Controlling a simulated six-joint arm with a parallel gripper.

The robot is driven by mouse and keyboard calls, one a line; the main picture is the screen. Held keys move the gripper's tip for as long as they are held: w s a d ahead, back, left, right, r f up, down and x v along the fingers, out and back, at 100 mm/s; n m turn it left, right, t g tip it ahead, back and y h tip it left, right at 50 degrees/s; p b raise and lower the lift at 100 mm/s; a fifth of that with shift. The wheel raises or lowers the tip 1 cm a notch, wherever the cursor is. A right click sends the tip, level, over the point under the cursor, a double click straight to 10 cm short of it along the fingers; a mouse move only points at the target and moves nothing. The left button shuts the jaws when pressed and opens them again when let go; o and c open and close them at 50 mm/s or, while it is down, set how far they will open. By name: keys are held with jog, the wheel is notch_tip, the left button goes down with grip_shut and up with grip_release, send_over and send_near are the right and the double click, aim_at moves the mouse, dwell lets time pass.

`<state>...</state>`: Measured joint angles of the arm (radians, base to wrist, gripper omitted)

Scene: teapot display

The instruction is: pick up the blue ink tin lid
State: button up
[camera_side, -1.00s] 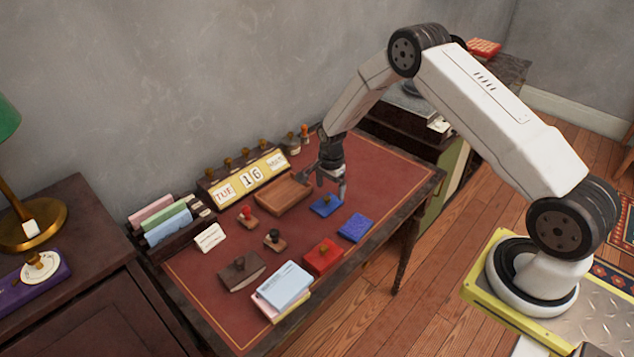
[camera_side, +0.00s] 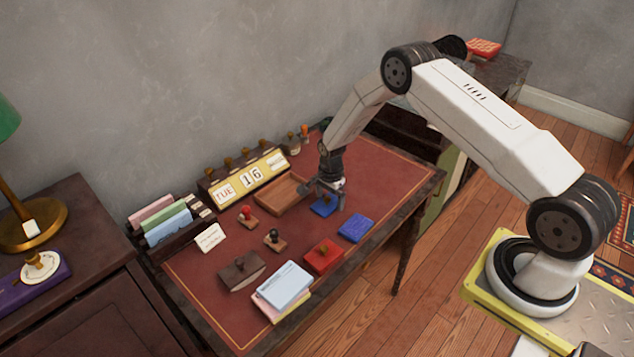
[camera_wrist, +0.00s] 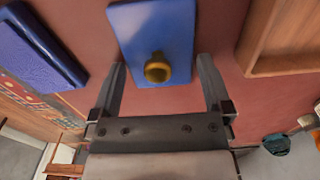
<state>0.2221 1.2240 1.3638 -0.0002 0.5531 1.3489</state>
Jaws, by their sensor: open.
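The blue ink tin lid (camera_wrist: 150,30) is a flat blue rectangle with a brass knob (camera_wrist: 157,68) on top. It lies on the red desk top, and in the side view the lid (camera_side: 322,208) shows partly behind my gripper (camera_side: 328,194). In the wrist view my gripper (camera_wrist: 161,62) is open, with one finger on each side of the knob and neither touching it. The gripper is just above the lid; the exact height is hard to tell.
A blue ink pad (camera_side: 357,228) lies to the right of the lid, and a wooden tray (camera_side: 283,195) is close on the left. A red tin (camera_side: 322,256) with a knob and small stamps stand nearer the front. The desk's right end (camera_side: 385,165) is clear.

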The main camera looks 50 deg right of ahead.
jog(key=c, duration=1)
jog(key=shift+o, duration=0.2)
jog(key=shift+r, duration=0.1)
jog(key=shift+r, duration=0.7)
jog(key=s+a+r, duration=0.2)
jog(key=s+r, duration=0.9)
jog(key=s, duration=0.2)
jog(key=shift+s+a+r, duration=0.2)
jog(key=shift+s+a, duration=0.1)
jog(key=shift+s, duration=0.1)
